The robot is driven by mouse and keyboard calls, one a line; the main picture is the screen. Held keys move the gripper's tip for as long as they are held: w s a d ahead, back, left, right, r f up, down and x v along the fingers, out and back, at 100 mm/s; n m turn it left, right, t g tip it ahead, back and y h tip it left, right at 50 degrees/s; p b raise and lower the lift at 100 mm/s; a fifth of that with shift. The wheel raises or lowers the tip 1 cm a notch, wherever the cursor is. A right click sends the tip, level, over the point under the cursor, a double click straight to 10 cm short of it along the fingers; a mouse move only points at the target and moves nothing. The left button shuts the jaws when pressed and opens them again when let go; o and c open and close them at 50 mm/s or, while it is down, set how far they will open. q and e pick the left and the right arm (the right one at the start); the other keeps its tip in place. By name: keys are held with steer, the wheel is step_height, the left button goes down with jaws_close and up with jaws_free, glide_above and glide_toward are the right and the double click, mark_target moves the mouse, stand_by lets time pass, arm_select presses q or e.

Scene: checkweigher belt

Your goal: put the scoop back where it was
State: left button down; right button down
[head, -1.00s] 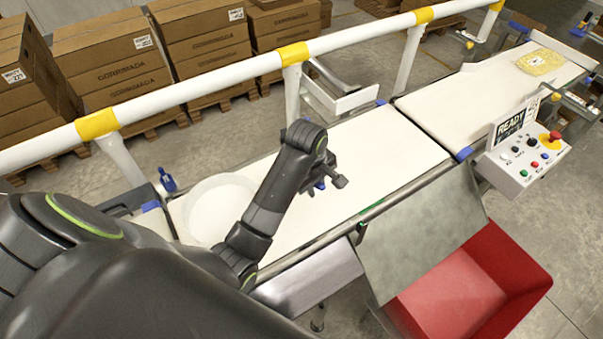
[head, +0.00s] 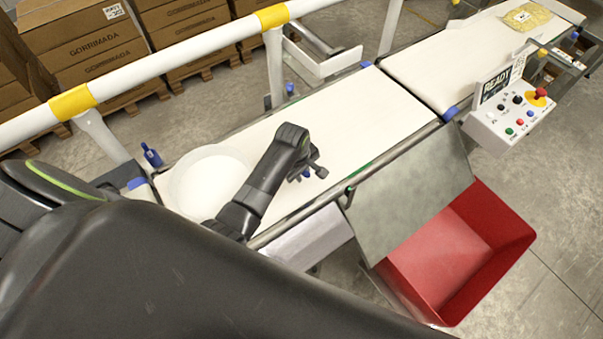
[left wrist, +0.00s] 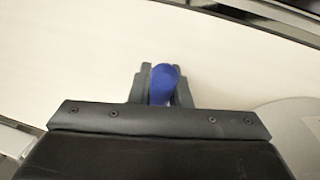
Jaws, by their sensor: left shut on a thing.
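My left gripper (head: 312,172) is over the white belt (head: 350,118), to the right of the round white bowl (head: 207,183). In the left wrist view its fingers (left wrist: 162,88) are shut on the rounded blue handle of the scoop (left wrist: 162,84). Only that blue end shows there; the rest of the scoop is hidden behind the gripper. In the head view the arm covers most of it. I cannot tell whether the scoop touches the belt. My right gripper is not in view.
A red bin (head: 470,250) with a grey sloping plate (head: 415,190) stands at the belt's front. A control box (head: 510,118) is at the right. A yellow bag (head: 527,15) lies on the far belt. A white rail (head: 180,62) runs behind. The middle belt is clear.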

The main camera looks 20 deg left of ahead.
arm_select(q)
steer(key=shift+f, duration=0.85)
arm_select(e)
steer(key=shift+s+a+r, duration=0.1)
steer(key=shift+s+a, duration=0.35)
arm_select(q)
steer(key=c, duration=1.4)
jaws_free()
steer(key=shift+o, duration=0.2)
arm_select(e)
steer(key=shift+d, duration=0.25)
arm_select(q)
steer(key=shift+r, duration=0.65)
step_height(320, 180, up, 11)
steer(key=s+b, duration=0.1)
steer(key=shift+s+a+f, duration=0.15)
steer(key=shift+s+a, duration=0.2)
steer(key=shift+s, duration=0.05)
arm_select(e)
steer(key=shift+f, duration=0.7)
arm_select(q)
steer(key=shift+d, duration=0.1)
